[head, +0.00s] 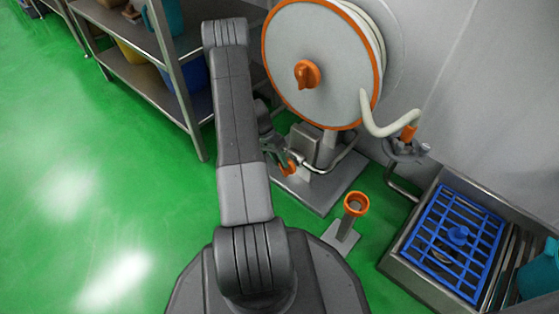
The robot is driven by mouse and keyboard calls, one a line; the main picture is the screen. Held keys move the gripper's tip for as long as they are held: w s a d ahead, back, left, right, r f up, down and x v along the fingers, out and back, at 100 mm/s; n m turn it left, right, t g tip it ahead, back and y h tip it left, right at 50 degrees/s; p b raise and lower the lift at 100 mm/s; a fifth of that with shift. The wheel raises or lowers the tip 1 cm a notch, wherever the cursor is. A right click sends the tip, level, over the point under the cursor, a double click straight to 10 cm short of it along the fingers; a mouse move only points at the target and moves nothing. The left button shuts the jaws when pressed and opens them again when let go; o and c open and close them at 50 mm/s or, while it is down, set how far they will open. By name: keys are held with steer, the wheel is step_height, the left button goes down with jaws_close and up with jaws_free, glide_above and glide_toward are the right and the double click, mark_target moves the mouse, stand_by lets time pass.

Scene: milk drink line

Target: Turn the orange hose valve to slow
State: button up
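A small orange handle (290,169) shows low beside a grey box and pipe (306,146) at the foot of the hose reel; it looks like the hose valve. Its lettering and setting are too small to read. My gripper (276,150) is beside the handle, just left of the grey box, and partly hidden by my arm. I cannot tell whether its fingers touch the handle or are open. The reel (330,50) has a pale disc, an orange rim and an orange centre knob (307,74).
A pale hose (375,120) with an orange end (408,133) hangs at a wall bracket. An orange ring stand (356,204) is on the floor near my base. A sink with a blue grate (455,240) is at right, metal shelves (150,75) at left. Green floor lies clear at left.

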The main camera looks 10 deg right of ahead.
steer(key=shift+r, duration=0.1)
steer(key=p+v, duration=0.5)
steer(key=v, duration=0.8)
steer(key=shift+a+r, duration=0.15)
steer(key=shift+r, duration=0.1)
steer(key=shift+f, duration=0.1)
steer(key=b+x, duration=0.5)
steer(key=x, duration=0.8)
steer(key=shift+s+d+f, duration=0.1)
steer(key=shift+d+f, duration=0.1)
steer(key=shift+f, duration=0.05)
